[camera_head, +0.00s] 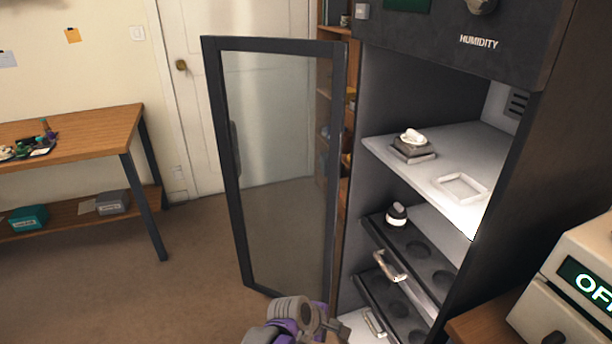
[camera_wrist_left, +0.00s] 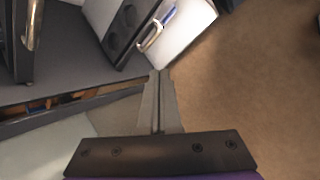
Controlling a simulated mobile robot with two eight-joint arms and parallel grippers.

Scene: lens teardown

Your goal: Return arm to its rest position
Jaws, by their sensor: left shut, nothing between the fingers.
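My left gripper (camera_wrist_left: 160,73) shows in the left wrist view, its two grey fingers closed together and empty. Beyond its tips lie a dark tray with a metal handle (camera_wrist_left: 151,37) and a pale surface, with brown floor at right. In the head view, a purple and grey piece of my arm (camera_head: 293,318) shows at the bottom, below the open cabinet; its fingers cannot be made out there. My right gripper is in neither view.
The humidity cabinet (camera_head: 402,105) stands with its glass door (camera_head: 212,130) swung open. Its upper shelf (camera_head: 395,155) bears a small block with a pale round piece; a dark tray (camera_head: 383,236) below holds a small round part. A wooden bench (camera_head: 100,125) stands left. Floor between is clear.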

